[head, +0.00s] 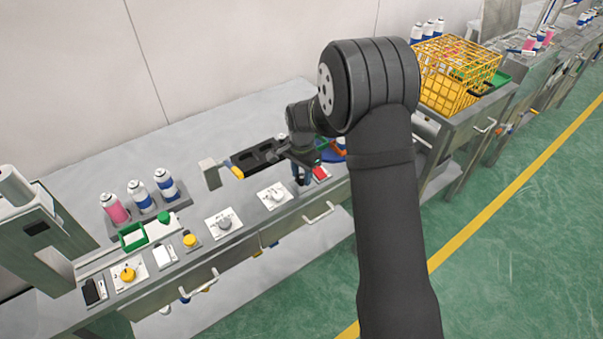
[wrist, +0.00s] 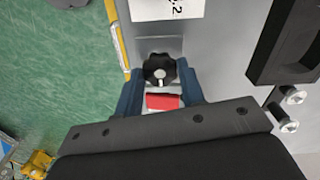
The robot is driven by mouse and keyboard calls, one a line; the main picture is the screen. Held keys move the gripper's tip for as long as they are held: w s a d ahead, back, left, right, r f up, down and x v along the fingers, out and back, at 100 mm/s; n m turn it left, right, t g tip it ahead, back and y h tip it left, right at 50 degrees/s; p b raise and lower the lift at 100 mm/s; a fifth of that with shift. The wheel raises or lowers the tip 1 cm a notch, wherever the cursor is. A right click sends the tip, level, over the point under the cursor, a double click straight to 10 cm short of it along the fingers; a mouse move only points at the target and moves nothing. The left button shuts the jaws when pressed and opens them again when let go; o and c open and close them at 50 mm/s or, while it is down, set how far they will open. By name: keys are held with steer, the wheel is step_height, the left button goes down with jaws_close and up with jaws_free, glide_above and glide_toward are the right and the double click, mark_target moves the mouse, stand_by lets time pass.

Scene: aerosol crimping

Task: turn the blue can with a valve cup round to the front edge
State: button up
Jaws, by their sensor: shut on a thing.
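My gripper (head: 303,178) points down at the front strip of the bench. In the wrist view my gripper (wrist: 160,84) has its two blue fingers on either side of a black lobed knob (wrist: 159,69) and is shut on it. A red block (wrist: 162,101) lies beside the knob, between the fingers; it also shows in the head view (head: 320,173). Blue-and-white cans (head: 140,194) stand in a rack at the left, but I cannot tell which can has a valve cup.
A black tray (head: 257,157) lies behind the gripper. A pink can (head: 115,208), a green box (head: 133,236) and several dials, such as the grey one (head: 224,224), are to the left. A yellow wire basket (head: 450,75) stands at the right, beyond my arm.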

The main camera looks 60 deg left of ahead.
mark_target(302, 177)
steer(key=o, duration=1)
step_height(302, 177, up, 18)
steer(key=shift+f, duration=0.25)
step_height(302, 177, down, 18)
steer(key=shift+r, duration=0.25)
stand_by(0.4)
